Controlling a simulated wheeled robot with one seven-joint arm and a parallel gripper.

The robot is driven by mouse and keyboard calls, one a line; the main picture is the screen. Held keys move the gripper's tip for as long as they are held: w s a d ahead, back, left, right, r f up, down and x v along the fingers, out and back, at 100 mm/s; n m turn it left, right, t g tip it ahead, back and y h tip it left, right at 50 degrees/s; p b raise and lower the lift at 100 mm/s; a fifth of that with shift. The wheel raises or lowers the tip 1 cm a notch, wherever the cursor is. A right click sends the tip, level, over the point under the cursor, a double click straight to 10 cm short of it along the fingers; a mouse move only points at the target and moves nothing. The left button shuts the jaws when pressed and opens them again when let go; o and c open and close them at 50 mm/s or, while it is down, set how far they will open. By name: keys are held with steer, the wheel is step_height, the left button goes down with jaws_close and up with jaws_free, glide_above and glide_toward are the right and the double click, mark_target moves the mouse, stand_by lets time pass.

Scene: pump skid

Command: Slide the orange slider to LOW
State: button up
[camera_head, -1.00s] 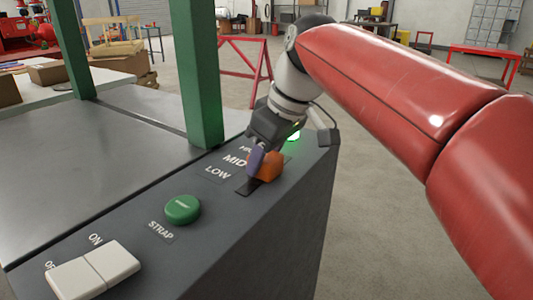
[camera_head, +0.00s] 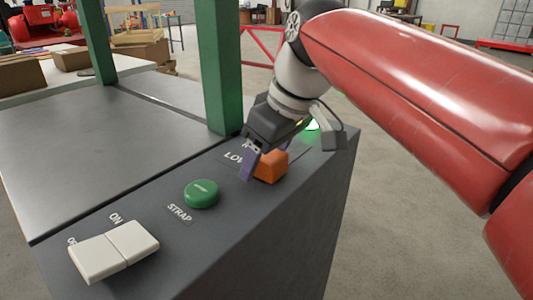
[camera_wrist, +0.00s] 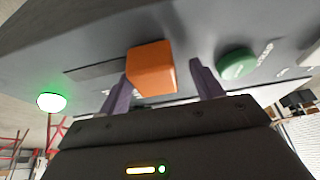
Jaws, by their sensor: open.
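The orange slider (camera_head: 271,166) sits on the top of the grey console, beside the LOW label (camera_head: 234,156). The gripper partly covers the labels beyond LOW. My gripper (camera_head: 261,160) is open and reaches down over the slider; one purple finger shows on its near side in the head view. In the wrist view the slider (camera_wrist: 152,68) stands between the two fingers of my gripper (camera_wrist: 159,75). It is close to the left finger, on the green lamp's side, with a clear gap to the right finger. I cannot tell whether the left finger touches it.
A green STRAP button (camera_head: 201,193) and a white ON/OFF rocker (camera_head: 115,250) lie nearer on the console. A green post (camera_head: 219,70) rises behind the slider. A lit green lamp (camera_wrist: 51,102) is at the console's far end.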

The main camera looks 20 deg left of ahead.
mark_target(281, 182)
steer(key=p+v, duration=0.1)
steer(key=v, duration=0.6)
steer(key=shift+d+r, duration=0.15)
steer(key=shift+r, duration=0.2)
